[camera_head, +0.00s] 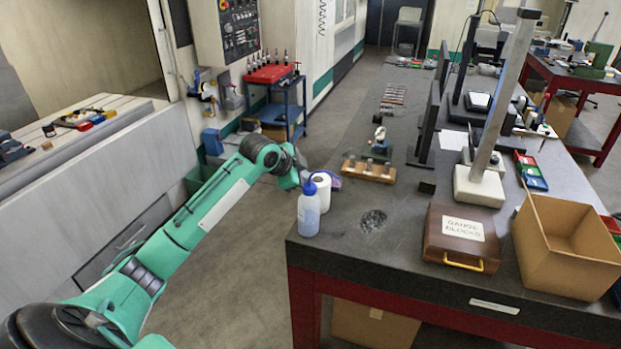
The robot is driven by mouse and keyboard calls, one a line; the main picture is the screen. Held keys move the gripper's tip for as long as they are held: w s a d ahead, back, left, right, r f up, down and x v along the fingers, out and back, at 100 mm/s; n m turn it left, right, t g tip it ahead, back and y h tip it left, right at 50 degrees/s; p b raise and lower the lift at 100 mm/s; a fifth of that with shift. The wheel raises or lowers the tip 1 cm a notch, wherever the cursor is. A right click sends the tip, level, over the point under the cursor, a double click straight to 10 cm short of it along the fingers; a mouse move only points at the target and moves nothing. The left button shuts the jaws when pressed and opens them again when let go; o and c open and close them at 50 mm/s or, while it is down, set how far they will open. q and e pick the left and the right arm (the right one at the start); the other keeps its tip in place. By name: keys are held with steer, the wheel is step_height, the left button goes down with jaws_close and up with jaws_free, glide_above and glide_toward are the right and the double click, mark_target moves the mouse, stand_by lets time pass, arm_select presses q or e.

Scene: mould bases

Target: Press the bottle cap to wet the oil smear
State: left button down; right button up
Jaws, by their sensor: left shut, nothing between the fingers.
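A translucent bottle (309,216) with a blue cap (309,187) stands upright at the near left corner of the dark table. The oil smear (373,220) is a greyish, mottled patch on the tabletop to the right of the bottle. My left gripper (305,178) is at the end of the green arm, shut and empty, just above and behind the cap in the picture. I cannot tell whether it touches the cap. My right gripper is not in view.
A white paper roll (321,188) stands right behind the bottle. A wooden block with pegs (369,170) lies farther back. A brown gauge block case (461,238) and an open cardboard box (565,247) are to the right. The tabletop around the smear is clear.

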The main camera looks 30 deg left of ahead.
arm_select(q)
steer(key=shift+r, duration=0.25)
step_height(320, 180, up, 6)
steer(key=p, duration=0.5)
steer(key=shift+p, duration=0.35)
steer(key=shift+f, duration=0.1)
stand_by(0.6)
stand_by(1.1)
stand_by(0.4)
